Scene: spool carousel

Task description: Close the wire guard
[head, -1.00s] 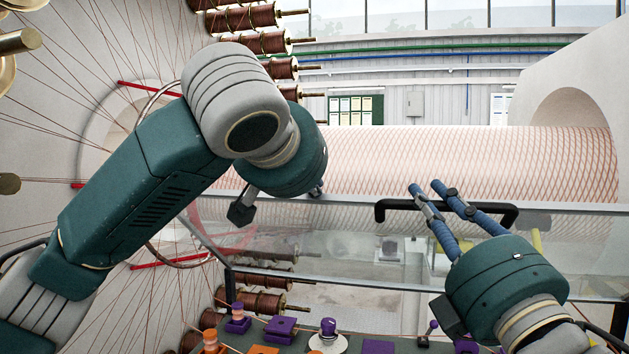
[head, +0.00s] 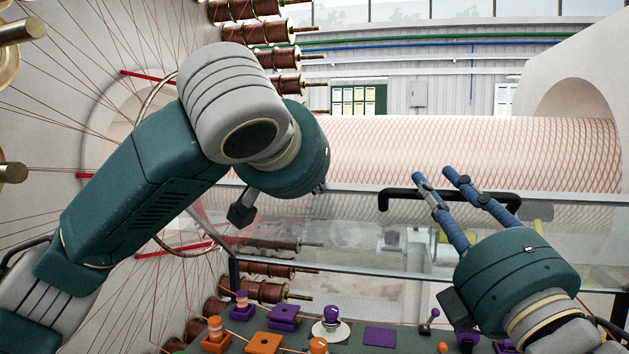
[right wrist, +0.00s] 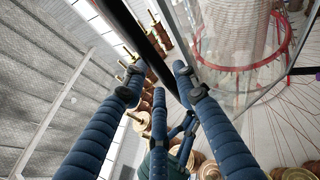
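The wire guard (head: 350,236) is a clear panel with a metal-framed edge, across the middle of the head view, below and in front of the copper-meshed tube. Its black handle (head: 400,192) is on the upper edge and crosses the right wrist view as a dark bar (right wrist: 147,48). My right gripper (head: 433,174) is open; its blue fingers are at the handle, and the bar runs between the fingertips in the right wrist view. I cannot tell whether they touch. My left gripper's fingers are mostly hidden behind its wrist in the head view; the right wrist view shows them (right wrist: 174,104) apart.
A console (head: 350,340) with purple and orange blocks and knobs lies below the guard. Copper spools (head: 262,290) and taut wires stand at the left, with red rods (head: 178,252). The meshed tube (head: 470,150) runs behind the guard into a pale housing.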

